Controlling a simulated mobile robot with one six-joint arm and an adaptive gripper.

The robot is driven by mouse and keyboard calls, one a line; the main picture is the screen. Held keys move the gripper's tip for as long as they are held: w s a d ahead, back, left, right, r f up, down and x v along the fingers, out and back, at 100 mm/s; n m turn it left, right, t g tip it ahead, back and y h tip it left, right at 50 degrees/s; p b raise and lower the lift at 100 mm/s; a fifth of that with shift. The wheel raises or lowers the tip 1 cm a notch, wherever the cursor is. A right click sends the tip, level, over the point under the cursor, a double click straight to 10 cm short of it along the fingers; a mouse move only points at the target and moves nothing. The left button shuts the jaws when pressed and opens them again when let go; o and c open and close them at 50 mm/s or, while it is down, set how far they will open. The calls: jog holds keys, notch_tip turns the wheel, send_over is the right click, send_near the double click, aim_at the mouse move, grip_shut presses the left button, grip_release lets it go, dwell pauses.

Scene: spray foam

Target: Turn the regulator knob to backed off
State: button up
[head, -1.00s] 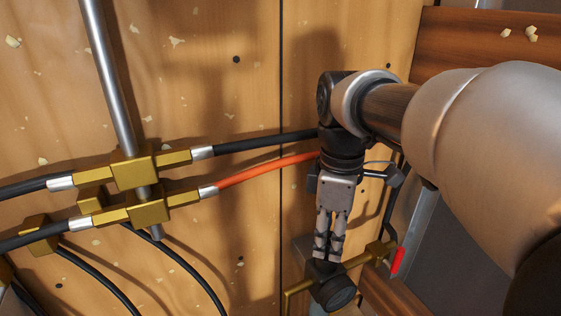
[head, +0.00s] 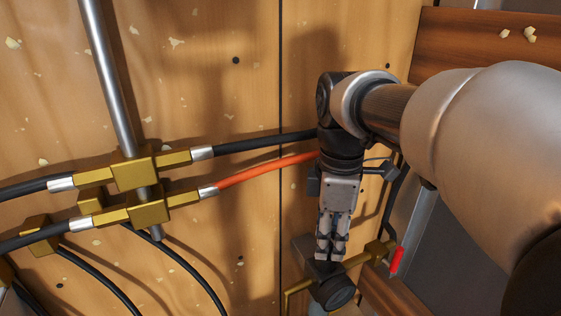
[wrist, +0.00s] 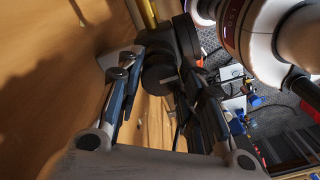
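The regulator is a dark round body with a black knob (head: 341,292) on its front, set on a brass pipe (head: 362,259) at the bottom of the head view. My gripper (head: 330,252) points down at the regulator from just above. In the wrist view the black knob (wrist: 159,78) shows in the gap between my two spread fingers (wrist: 160,85), towards their far ends. The gripper looks open. I cannot tell whether either finger touches the knob. The knob's markings and pointer are not readable.
A red valve lever (head: 397,262) is at the right end of the brass pipe. Brass blocks (head: 136,172) with black hoses and an orange hose (head: 262,170) sit left on the wooden wall (head: 220,60). A wooden beam (head: 495,55) is at upper right.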

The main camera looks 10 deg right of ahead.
jog(key=o, duration=0.4)
jog(key=shift+r, duration=0.1)
notch_tip(320, 180, up, 12)
dwell(0.5)
jog(key=s+f+m+t, duration=0.6)
jog(key=s+f+m, duration=0.7)
jog(key=f+m, duration=0.2)
notch_tip(320, 180, down, 31)
jog(key=s+g+b, duration=0.1)
jog(key=b, duration=2.8)
jog(key=shift+s+f, duration=0.2)
jog(key=shift+s, duration=0.2)
